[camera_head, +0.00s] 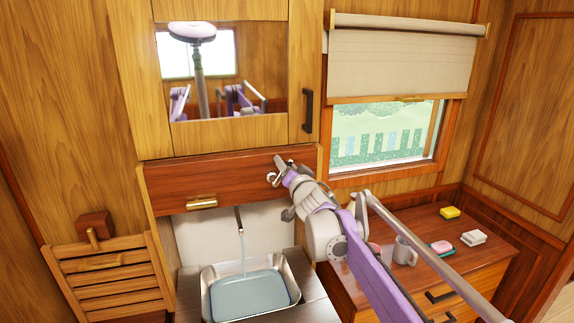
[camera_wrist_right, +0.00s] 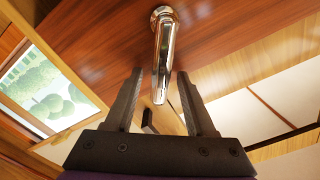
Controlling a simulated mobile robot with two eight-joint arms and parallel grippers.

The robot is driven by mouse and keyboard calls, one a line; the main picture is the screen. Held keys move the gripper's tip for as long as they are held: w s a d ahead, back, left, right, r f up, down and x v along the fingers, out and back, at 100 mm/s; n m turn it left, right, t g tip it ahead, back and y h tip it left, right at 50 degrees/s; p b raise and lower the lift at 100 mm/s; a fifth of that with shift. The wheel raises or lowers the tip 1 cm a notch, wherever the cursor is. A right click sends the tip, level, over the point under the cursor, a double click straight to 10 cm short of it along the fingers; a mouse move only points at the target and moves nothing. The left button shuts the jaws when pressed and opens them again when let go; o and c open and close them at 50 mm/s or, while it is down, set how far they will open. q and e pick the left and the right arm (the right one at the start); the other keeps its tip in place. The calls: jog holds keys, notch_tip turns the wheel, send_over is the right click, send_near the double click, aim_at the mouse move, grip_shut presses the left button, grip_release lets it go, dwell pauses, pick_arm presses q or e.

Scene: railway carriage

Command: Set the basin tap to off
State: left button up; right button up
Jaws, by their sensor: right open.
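The metal basin (camera_head: 292,268) holds water, and a thin stream (camera_head: 243,255) runs into it from the spout (camera_head: 239,219). A chrome lever (camera_wrist_right: 164,50), which looks like the tap handle, is fixed to the reddish wooden panel (camera_wrist_right: 235,30). My right gripper (camera_head: 276,172) is at the right end of that panel, above and right of the spout. In the right wrist view its open fingers (camera_wrist_right: 160,72) lie either side of the lever in the picture; I cannot tell whether they touch it. My left gripper is not directly in view.
A brass handle (camera_head: 201,202) sits on the panel. A mirror (camera_head: 254,85) above reflects parts of me. A slatted wooden rack (camera_head: 110,272) is at left. On the right cabinet are a grey mug (camera_head: 405,250), a yellow sponge (camera_head: 450,212) and a white item (camera_head: 473,238).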

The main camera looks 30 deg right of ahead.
grip_shut()
dwell(1.4)
